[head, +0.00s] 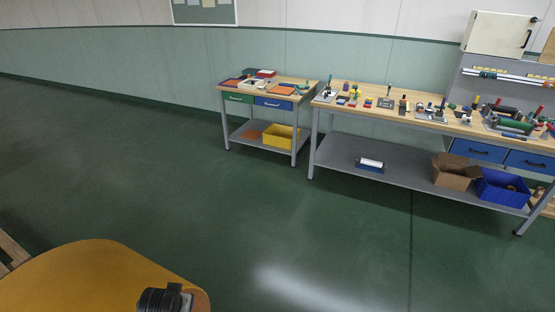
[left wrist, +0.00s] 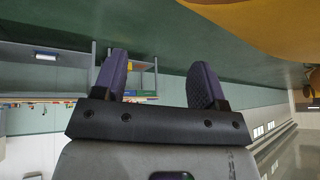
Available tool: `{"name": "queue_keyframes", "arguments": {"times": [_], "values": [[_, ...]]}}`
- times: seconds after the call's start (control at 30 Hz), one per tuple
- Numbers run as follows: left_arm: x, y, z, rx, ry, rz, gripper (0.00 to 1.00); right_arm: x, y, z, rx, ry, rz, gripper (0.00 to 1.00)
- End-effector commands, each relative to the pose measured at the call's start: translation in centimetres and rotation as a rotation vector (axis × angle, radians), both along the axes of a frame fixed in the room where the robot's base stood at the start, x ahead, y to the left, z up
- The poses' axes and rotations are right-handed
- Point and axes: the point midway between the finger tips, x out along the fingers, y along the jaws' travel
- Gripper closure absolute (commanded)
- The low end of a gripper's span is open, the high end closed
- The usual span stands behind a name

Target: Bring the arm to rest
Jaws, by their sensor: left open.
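My left gripper (left wrist: 155,72) shows in the left wrist view. Its two dark purple fingers stand apart with nothing between them. The wrist picture is turned over, with green floor at the top and the wall below. In the head view I cannot make out the left gripper. My right gripper is in neither view. A large yellow-orange rounded surface (head: 85,275) fills the lower left of the head view. A similar yellow surface (left wrist: 275,25) is at the top right of the wrist view, apart from the fingers. A dark ribbed part (head: 160,299) shows at the bottom edge of the head view; I cannot tell what it is.
A long workbench (head: 365,117) with several tools stands along the wall at the right. A smaller bench (head: 292,95) with coloured items is to its left. A cardboard box (head: 452,175) and a blue bin (head: 500,190) sit on the lower shelf. The green floor (head: 240,215) between is clear.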

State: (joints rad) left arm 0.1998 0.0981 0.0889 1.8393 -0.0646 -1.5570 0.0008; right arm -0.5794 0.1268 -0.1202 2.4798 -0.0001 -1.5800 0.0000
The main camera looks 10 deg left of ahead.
Motion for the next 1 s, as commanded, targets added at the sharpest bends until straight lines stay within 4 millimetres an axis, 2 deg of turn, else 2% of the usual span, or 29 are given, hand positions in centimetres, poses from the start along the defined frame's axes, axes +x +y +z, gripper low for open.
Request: {"name": "queue_keyframes", "arguments": {"times": [0.03, 0.13, 0.3, 0.43, 0.53, 0.7, 0.87, 1.0], "values": [[-1.6, -1.3, 1.4, 0.004, -0.042, -0.037, 0.34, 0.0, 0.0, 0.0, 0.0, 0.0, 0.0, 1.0], [-4.9, -3.9, 3.7, 0.0, -0.11, -0.106, 0.34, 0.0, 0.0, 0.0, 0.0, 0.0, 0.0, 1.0], [-12.2, -8.1, 5.5, -0.026, -0.166, -0.219, 0.34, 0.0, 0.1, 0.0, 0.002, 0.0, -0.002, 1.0], [-17.1, -9.9, 4.6, -0.047, -0.13, -0.267, 0.34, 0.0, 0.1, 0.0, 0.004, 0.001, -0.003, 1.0], [-20.2, -10.6, 2.7, -0.063, -0.06, -0.285, 0.34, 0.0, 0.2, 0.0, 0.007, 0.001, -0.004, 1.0], [-25.2, -11.0, -0.8, -0.084, 0.075, -0.293, 0.34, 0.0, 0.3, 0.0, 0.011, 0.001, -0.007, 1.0], [-29.7, -10.9, -3.2, -0.1, 0.19, -0.287, 0.34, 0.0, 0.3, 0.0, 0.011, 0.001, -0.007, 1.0], [-29.6, -10.9, 0.2, -0.099, 0.187, -0.288, 0.34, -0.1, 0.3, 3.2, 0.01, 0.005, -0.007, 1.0]]}}
